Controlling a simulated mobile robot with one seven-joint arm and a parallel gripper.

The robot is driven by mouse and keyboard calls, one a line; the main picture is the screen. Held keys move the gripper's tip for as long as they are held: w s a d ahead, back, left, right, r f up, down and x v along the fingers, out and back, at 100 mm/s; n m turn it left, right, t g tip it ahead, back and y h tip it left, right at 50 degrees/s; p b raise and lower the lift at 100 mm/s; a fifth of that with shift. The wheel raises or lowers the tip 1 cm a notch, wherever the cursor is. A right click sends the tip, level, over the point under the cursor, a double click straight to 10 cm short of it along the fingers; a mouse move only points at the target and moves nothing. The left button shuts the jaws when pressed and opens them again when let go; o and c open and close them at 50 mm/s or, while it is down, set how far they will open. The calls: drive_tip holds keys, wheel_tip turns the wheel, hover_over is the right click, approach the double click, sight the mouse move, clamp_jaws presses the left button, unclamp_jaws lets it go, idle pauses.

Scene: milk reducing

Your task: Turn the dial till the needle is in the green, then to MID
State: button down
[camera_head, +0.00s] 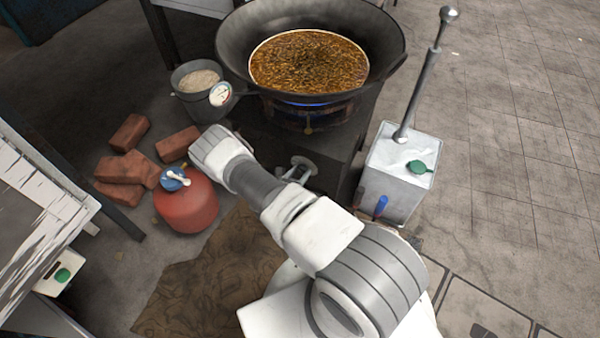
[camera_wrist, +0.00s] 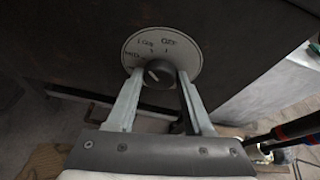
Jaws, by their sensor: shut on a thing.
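The dial (camera_wrist: 158,75) is a dark round knob with a pale pointer mark, on a round pale plate (camera_wrist: 188,55) on the stove's dark front. The plate's lettering is small; OFF seems to be at its upper right, other marks at top and left. My gripper (camera_wrist: 160,78) is shut on the dial, one finger on each side. A round gauge (camera_head: 221,94) with a white face and coloured zones stands at the wok's left rim. Its needle is too small to read against the green.
A wok (camera_head: 228,50) of bubbling brown liquid sits over a blue flame on the stove (camera_head: 345,150). A red gas bottle (camera_head: 187,205), bricks (camera_head: 122,168) and a pot (camera_head: 190,100) are left. A metal canister (camera_head: 395,180) with a tall rod stands right.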

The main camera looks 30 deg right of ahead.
drive_tip(key=n+g+h, duration=0.1)
drive_tip(key=n, duration=0.1)
drive_tip(key=n+g+h, duration=0.1)
drive_tip(key=n, duration=0.1)
drive_tip(key=shift+w+a, duration=0.15)
drive_tip(key=shift+a, duration=0.05)
idle(0.3)
drive_tip(key=shift+n, duration=0.3)
drive_tip(key=shift+c, duration=1.4)
unclamp_jaws()
drive_tip(key=p+v, duration=0.4)
drive_tip(key=v, duration=1.3)
drive_tip(key=shift+a, duration=0.25)
drive_tip(key=shift+f, duration=0.1)
